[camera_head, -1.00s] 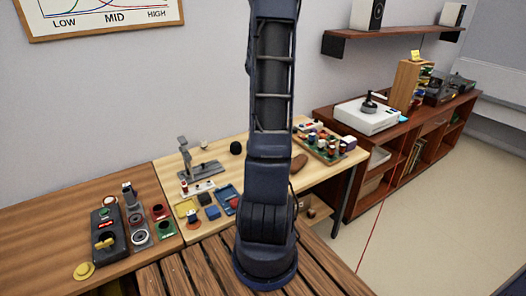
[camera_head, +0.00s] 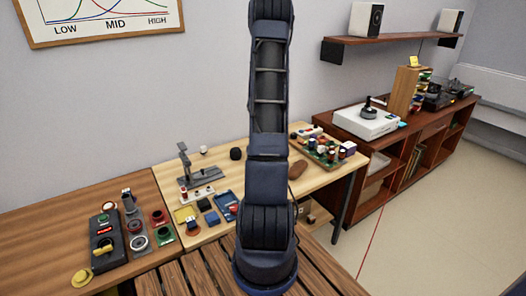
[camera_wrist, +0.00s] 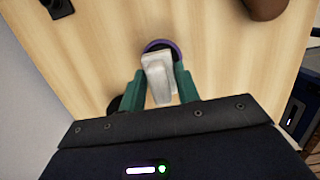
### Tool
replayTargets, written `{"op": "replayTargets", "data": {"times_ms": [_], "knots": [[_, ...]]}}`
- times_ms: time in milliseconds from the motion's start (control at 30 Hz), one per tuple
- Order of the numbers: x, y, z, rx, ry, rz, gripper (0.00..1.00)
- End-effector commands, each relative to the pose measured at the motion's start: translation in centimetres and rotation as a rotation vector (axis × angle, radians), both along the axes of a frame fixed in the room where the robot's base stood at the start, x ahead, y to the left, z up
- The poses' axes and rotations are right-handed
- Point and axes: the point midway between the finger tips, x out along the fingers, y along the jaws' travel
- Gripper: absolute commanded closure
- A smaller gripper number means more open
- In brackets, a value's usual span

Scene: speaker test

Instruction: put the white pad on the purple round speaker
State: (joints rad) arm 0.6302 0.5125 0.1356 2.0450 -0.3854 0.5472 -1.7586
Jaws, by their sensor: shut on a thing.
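My gripper (camera_wrist: 161,73) has green fingers and is shut on the white pad (camera_wrist: 159,86) in the wrist view. The pad overlaps a dark round speaker with a purple rim (camera_wrist: 161,43), which lies on the pale wooden table. The pad hides part of the speaker. I cannot tell whether the two touch. In the head view my arm covers the gripper, the pad and the speaker.
A brown oval thing (camera_head: 298,169) and a dark round thing (camera_head: 236,153) stand on the table (camera_head: 270,196). A grey stand (camera_head: 200,175), blue trays (camera_head: 226,198) and a crowded green tray (camera_head: 325,150) are nearby. A small white thing (camera_head: 203,149) is at the back edge.

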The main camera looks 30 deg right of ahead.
Motion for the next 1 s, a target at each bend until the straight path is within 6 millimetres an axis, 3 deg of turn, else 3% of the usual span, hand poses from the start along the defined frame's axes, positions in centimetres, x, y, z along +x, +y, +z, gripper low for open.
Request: {"op": "replayTargets", "data": {"times_ms": [400,767,800,900,1000], "knots": [[0.0,0.1,-4.2,0.000,0.001,0.002,0.91],[0.0,0.0,-4.5,0.000,0.000,0.001,0.91],[0.0,0.0,-4.6,0.000,-0.001,0.001,0.66],[0.0,0.0,-4.5,0.000,-0.001,0.001,0.46],[0.0,0.0,-4.5,0.000,0.000,0.001,0.46]]}}
